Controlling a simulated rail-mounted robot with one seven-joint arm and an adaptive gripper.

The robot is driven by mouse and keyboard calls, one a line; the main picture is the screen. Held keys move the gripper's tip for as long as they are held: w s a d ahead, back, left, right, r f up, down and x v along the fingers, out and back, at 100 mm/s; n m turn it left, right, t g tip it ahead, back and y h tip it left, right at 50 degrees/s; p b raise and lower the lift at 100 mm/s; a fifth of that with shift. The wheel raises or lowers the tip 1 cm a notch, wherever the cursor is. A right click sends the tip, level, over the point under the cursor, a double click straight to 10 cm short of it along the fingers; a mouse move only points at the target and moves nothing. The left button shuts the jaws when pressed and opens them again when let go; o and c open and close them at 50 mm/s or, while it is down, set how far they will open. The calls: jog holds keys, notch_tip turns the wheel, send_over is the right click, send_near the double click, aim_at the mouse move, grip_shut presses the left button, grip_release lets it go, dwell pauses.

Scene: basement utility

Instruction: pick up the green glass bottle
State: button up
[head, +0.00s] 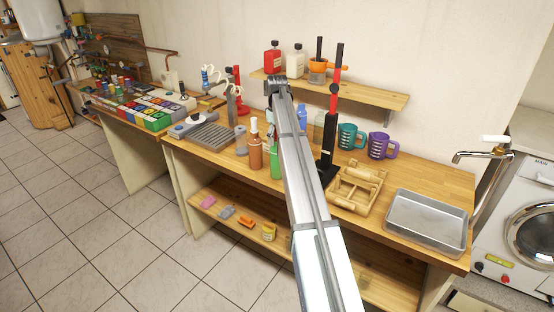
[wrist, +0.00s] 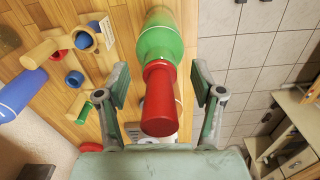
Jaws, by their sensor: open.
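In the wrist view a green bottle (wrist: 160,42) with a red top (wrist: 158,98) stands between the fingers of my gripper (wrist: 162,95). The fingers are open, one on each side of the red top, with a visible gap on both sides. In the head view a green bottle (head: 275,166) stands near the front edge of the workbench, beside a brown bottle (head: 255,153). My arm hides part of it, and I cannot make out my gripper there.
The wooden workbench (head: 222,153) carries a grey metal tray (head: 428,218), a teal mug (head: 347,137), a purple mug (head: 379,146) and a black and red tool (head: 329,150). A wall shelf (head: 372,95) with bottles is behind. Tiled floor (wrist: 257,50) lies right in the wrist view.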

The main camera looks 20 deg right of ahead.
jog(key=shift+f, duration=0.7)
grip_shut()
jog(key=shift+r, duration=0.15)
